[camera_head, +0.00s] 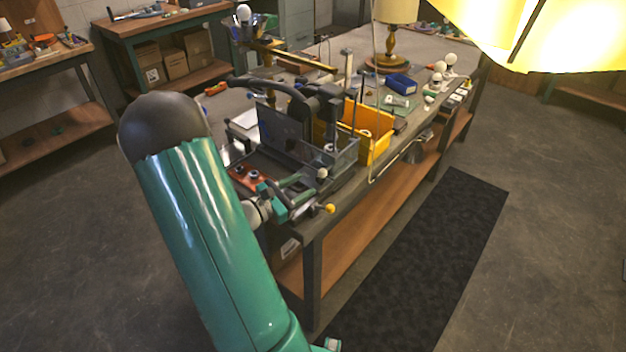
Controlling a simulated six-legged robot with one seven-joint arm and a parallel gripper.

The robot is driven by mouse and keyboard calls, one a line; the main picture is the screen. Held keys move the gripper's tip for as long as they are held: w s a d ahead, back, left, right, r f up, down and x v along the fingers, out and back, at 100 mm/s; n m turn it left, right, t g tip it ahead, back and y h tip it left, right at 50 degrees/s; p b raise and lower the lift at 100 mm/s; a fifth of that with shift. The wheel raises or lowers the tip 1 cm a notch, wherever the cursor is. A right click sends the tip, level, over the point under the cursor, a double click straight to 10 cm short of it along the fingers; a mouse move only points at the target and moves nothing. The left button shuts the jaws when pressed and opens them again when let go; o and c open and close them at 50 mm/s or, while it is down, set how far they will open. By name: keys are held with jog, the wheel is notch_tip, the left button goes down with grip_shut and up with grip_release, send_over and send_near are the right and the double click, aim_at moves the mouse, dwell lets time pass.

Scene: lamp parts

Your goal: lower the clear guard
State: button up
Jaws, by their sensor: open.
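A smoky see-through panel (281,136), which looks like the clear guard, stands roughly upright on the fixture at the near end of the workbench. A dark curved bar passes just above it. My gripper (296,192), teal and small in view, is at the bench's near corner, in front of and below the panel. It looks apart from the panel. Its jaws are open, and I see nothing held between them. A yellow ball knob (330,208) sits just right of it. My own teal arm link hides part of the fixture's left side.
A yellow bin (374,133) stands right behind the fixture, with a blue box (401,84) and white bulbs (439,72) farther back. A lit yellow shade (540,30) fills the upper right. The floor beside the black mat (440,250) is clear.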

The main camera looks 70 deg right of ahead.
jog(key=v, duration=0.7)
jog(key=shift+a, duration=0.2)
jog(key=shift+w, duration=0.1)
jog(key=w+a+r+m+t+y, duration=0.2)
jog(key=a+r+t+y, duration=0.3)
jog(key=a, duration=0.8)
jog(key=w+a+r+m+t+y, duration=0.3)
jog(key=a+r+m+t+y, duration=0.1)
jog(key=a, duration=1)
jog(key=w+a+r+m+t+y, duration=0.2)
jog(key=a+r+t+y, duration=0.3)
jog(key=a, duration=0.9)
notch_tip(320, 180, up, 4)
jog(key=shift+w+a+f+m+t+y, duration=0.2)
jog(key=shift+w+m+t+y, duration=0.3)
jog(key=shift+t, duration=0.5)
jog(key=shift+c, duration=1)
jog(key=shift+w, duration=0.1)
